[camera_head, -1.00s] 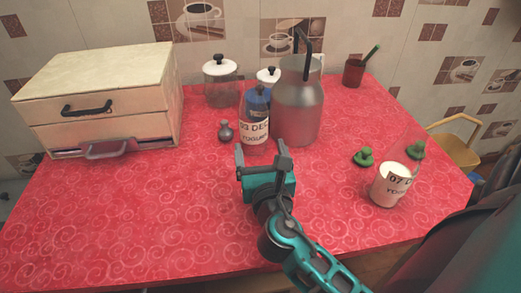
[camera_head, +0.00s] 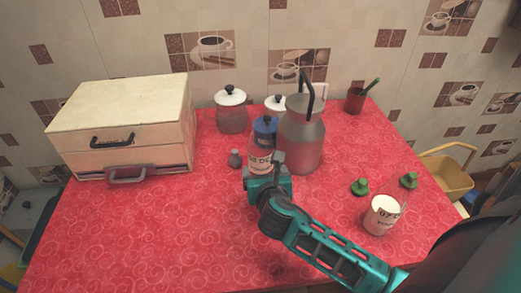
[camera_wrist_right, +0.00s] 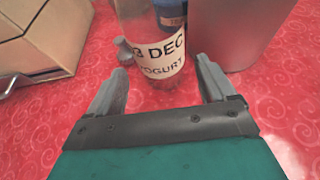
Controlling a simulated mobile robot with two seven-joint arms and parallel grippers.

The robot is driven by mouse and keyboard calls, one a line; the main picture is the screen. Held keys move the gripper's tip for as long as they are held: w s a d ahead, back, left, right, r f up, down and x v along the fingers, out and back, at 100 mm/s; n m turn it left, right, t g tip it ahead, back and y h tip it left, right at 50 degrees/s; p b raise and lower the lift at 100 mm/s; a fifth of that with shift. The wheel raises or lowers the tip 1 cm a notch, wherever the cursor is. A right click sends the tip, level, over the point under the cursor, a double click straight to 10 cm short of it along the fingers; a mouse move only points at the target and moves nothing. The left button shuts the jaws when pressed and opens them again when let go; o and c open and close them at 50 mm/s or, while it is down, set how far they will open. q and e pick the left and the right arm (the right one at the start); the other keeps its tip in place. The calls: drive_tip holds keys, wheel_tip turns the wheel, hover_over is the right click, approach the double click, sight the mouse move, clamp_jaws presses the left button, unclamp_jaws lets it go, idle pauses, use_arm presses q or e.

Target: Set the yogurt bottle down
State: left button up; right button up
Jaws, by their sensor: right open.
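The yogurt bottle (camera_head: 261,162), clear with a white "03 DEC" label, stands upright on the red counter. It also shows in the right wrist view (camera_wrist_right: 160,56), where the label reads "YOGURT". My right gripper (camera_head: 264,169) is open, with its fingers spread toward the bottle. In the wrist view the bottle stands just ahead of the fingertips (camera_wrist_right: 160,80), and the fingers do not appear to touch it. In the head view the gripper hides part of the bottle's lower side. My left gripper is not in view.
A grey metal can (camera_head: 300,140) stands close right of the bottle, with a blue-labelled jar (camera_head: 264,130) behind. A small grey stopper (camera_head: 235,158) is at left. A drawer box (camera_head: 120,135) is at left. The front-left counter is clear.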

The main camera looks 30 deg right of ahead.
sight(260, 158)
drive_tip(key=x, duration=0.2)
drive_tip(key=b+x, duration=0.1)
drive_tip(key=x, duration=0.2)
drive_tip(key=r+x, duration=0.1)
drive_tip(key=x, duration=0.1)
drive_tip(key=shift+w+d+f, duration=0.1)
drive_tip(key=shift+w+f, duration=0.05)
drive_tip(key=shift+w, duration=0.25)
drive_tip(key=shift+c, duration=0.2)
drive_tip(key=c, duration=1.1)
